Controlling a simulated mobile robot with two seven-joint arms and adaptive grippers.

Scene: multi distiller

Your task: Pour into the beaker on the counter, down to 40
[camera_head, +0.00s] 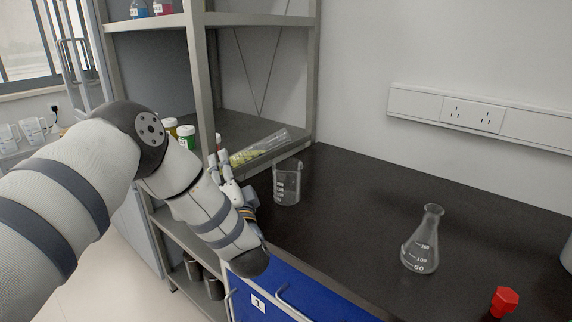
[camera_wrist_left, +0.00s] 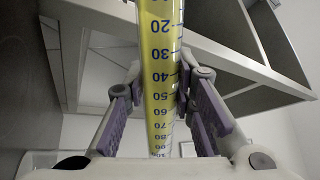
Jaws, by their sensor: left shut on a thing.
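A clear graduated cylinder (camera_head: 262,146) with yellow liquid is held by my left gripper (camera_head: 222,172). It is strongly tilted in the head view, its clear right end higher than the yellow part. In the left wrist view the cylinder (camera_wrist_left: 160,75) runs between the purple-padded fingers of the gripper (camera_wrist_left: 163,88), with upside-down marks from 20 to 100. The liquid's exact level is hard to read. A clear beaker (camera_head: 287,183) stands upright on the dark counter (camera_head: 350,200), just right of the gripper and below the cylinder's right end. It looks empty. My right gripper is out of view.
A conical flask (camera_head: 421,243) stands on the counter to the right, and a red stopper-like piece (camera_head: 504,301) lies near the front right. A metal shelf rack (camera_head: 203,80) with bottles rises behind the arm. The counter between beaker and flask is clear.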

